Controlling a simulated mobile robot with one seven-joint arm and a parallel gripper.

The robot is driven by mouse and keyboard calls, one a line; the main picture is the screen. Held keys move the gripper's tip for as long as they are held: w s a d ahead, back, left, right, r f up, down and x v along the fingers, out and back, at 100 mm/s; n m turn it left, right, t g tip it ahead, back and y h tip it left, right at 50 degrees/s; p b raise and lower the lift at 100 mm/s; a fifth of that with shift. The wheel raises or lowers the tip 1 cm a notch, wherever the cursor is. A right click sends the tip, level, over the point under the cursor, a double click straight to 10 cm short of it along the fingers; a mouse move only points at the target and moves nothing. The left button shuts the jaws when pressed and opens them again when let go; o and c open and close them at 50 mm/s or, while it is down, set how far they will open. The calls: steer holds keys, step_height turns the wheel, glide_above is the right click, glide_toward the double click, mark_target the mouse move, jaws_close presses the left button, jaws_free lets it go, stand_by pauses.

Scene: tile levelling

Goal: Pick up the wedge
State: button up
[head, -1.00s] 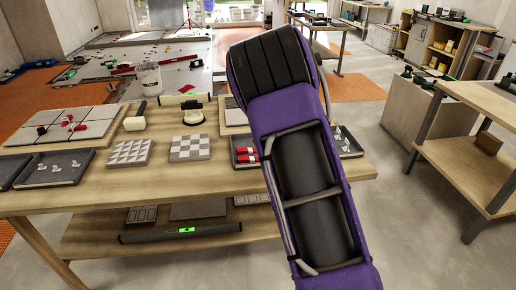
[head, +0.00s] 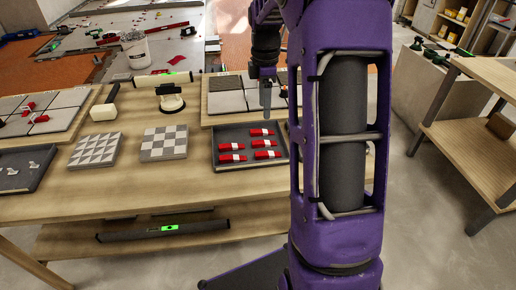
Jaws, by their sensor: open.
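Several red wedges with pale marks (head: 262,132) lie in two columns in a dark grey tray (head: 220,165) on the wooden workbench. My purple arm stands in front of the bench at the right and hides the tray's right edge. My gripper (head: 267,108) is small and dark in this view and points down behind the tray's far edge, over the front of a tile board (head: 222,102). It is apart from the wedges in the tray. Its fingers overlap from this angle, so the gap between them is hard to see. Nothing shows in it.
Two patterned tile samples (head: 165,143) (head: 95,150) lie left of the tray. Another tile board with red pieces (head: 40,118) is at the left.

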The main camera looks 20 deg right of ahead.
steer(key=b, duration=0.2)
glide_above(262, 153)
steer(key=f, duration=1.2)
steer(key=shift+d, duration=0.3)
steer(key=shift+a+f+b, duration=0.15)
steer(key=shift+f+b, duration=0.2)
steer(key=shift+f, duration=0.95)
steer(key=shift+a+f+b, duration=0.15)
steer(key=shift+f+b, duration=0.15)
steer(key=shift+f, duration=1)
jaws_close()
